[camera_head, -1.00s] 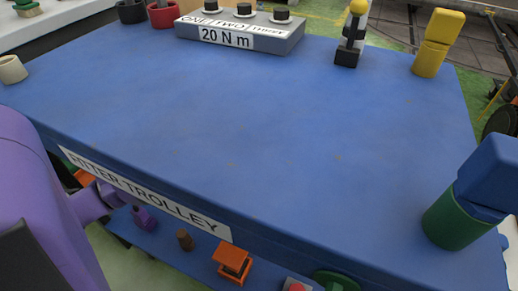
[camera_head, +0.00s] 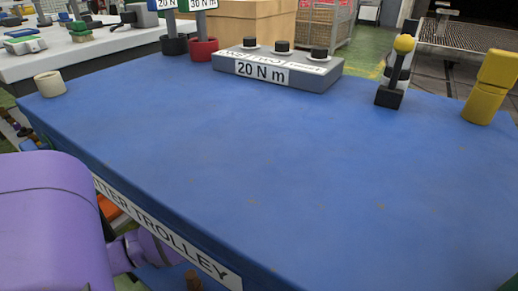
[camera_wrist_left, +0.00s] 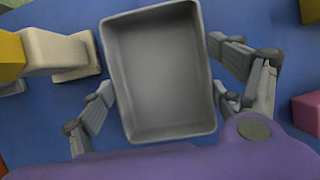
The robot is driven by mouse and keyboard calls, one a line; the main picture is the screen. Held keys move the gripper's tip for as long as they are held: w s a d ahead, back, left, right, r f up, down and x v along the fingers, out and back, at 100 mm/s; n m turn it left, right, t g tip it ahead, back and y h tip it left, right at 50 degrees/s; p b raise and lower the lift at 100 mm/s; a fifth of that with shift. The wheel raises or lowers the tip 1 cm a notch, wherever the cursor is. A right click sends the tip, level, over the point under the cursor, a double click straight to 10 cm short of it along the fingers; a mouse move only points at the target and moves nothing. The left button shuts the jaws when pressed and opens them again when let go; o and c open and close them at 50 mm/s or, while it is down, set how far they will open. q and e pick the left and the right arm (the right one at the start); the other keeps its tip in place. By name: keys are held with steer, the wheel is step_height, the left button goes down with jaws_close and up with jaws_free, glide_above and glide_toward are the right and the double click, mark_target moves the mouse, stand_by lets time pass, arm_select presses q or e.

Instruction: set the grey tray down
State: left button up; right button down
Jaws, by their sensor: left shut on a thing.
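The grey tray (camera_wrist_left: 158,60) fills the middle of the left wrist view, an empty rectangular tray with raised walls and rounded corners, its open side facing the camera. My left gripper (camera_wrist_left: 163,95) has its grey fingers on both sides of the tray and is shut on it. A blue surface lies behind the tray; I cannot tell how far away it is. In the head view my purple left arm is at the lower left, but neither the tray nor the left gripper shows there. My right gripper is in neither view.
The blue trolley top (camera_head: 240,170) is clear in its middle.

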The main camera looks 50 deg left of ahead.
arm_select(q)
steer(key=o, duration=1.1)
steer(key=shift+f, duration=0.15)
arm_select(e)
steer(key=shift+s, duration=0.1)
arm_select(q)
steer(key=shift+s+r, duration=0.1)
steer(key=shift+r, duration=0.35)
steer(key=p+v, duration=0.5)
steer(key=v, duration=0.6)
steer(key=shift+r, duration=0.2)
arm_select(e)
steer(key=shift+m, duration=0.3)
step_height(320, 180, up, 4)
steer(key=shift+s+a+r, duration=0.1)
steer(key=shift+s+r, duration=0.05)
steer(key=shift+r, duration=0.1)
arm_select(q)
steer(key=shift+s, duration=0.1)
